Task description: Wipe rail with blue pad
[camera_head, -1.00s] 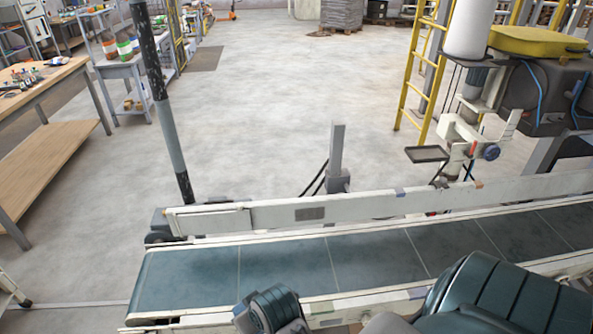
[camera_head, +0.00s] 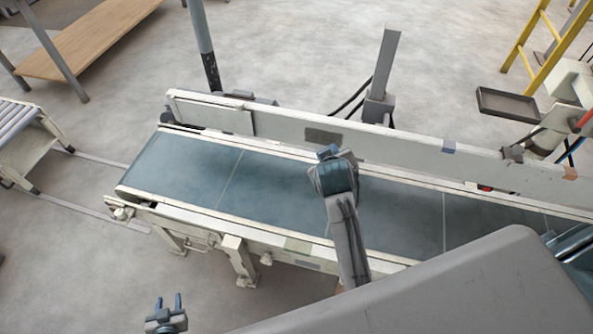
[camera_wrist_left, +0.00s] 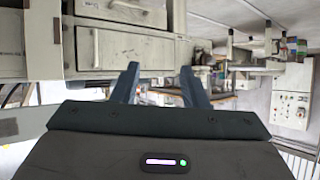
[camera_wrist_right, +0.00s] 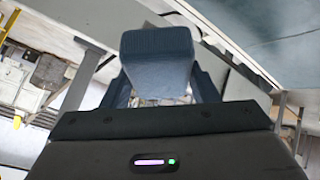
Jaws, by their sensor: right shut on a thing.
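The blue pad (camera_wrist_right: 158,62) is a ribbed block between the fingers of my right gripper (camera_wrist_right: 160,88), which is shut on it in the right wrist view. The conveyor's pale side rail (camera_wrist_right: 222,38) is beyond the pad; I cannot tell whether they touch. In the head view, the conveyor has a tall white far rail (camera_head: 400,150) and a low near rail (camera_head: 215,212). My left gripper (camera_head: 168,300) is at the bottom left, in front of the conveyor. It is open and empty in the left wrist view (camera_wrist_left: 160,88).
The dark blue belt (camera_head: 185,165) lies between the rails, with one of my arm links above it. A grey post (camera_head: 383,65) stands behind the far rail, near a small dark tray (camera_head: 507,104). A roller conveyor (camera_head: 18,125) is at the left. Floor is clear at front left.

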